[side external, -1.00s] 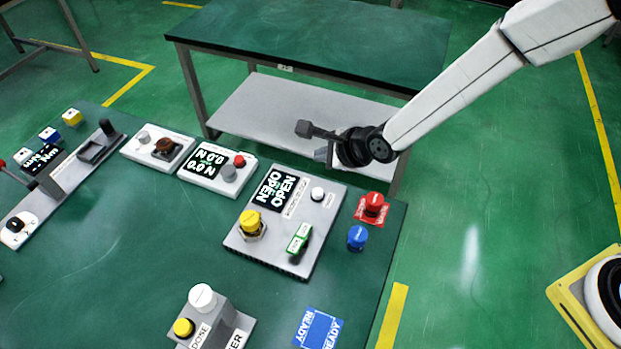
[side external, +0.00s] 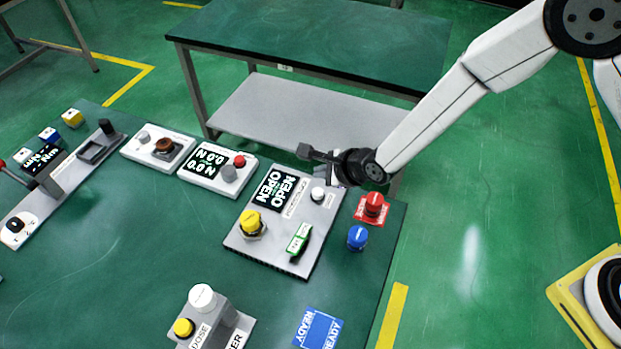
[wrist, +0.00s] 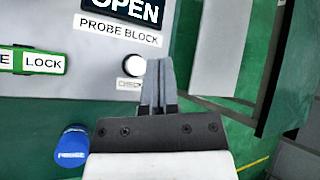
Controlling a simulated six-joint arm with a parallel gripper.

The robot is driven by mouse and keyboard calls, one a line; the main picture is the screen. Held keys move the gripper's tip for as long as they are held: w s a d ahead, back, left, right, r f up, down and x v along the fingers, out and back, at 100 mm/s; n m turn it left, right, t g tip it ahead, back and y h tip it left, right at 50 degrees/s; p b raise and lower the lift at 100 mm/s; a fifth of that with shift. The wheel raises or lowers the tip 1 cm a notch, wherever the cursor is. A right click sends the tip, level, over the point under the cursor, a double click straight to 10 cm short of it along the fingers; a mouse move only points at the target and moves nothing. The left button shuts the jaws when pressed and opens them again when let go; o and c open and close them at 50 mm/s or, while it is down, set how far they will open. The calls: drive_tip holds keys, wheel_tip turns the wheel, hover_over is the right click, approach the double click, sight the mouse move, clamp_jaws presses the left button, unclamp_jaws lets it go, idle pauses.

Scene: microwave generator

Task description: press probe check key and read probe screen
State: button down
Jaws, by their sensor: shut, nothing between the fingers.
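The probe block (side external: 262,249) is a grey box on the green table. Its black probe screen (side external: 275,189) reads "OPEN", and its lower part shows in the wrist view (wrist: 122,12). A round white key (side external: 318,194) sits beside the screen; in the wrist view this key (wrist: 134,65) has a partly hidden label below it. I take it as the probe check key. My gripper (wrist: 158,66) is shut and empty, its fingertips just right of the white key in the wrist view. Whether they touch it I cannot tell.
On the block are a yellow knob (side external: 251,222) and a green LOCK slider (side external: 299,238). A force readout box (side external: 194,179) lies to the left.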

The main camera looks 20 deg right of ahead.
sight(315, 189)
drive_tip(key=shift+f, duration=1.8)
drive_tip(key=shift+f, duration=0.15)
idle(0.7)
drive_tip(key=shift+f, duration=0.3)
drive_tip(key=shift+f, duration=0.55)
idle(1.2)
drive_tip(key=shift+r, duration=1)
drive_tip(key=shift+r, duration=0.1)
drive_tip(key=shift+r, duration=2.4)
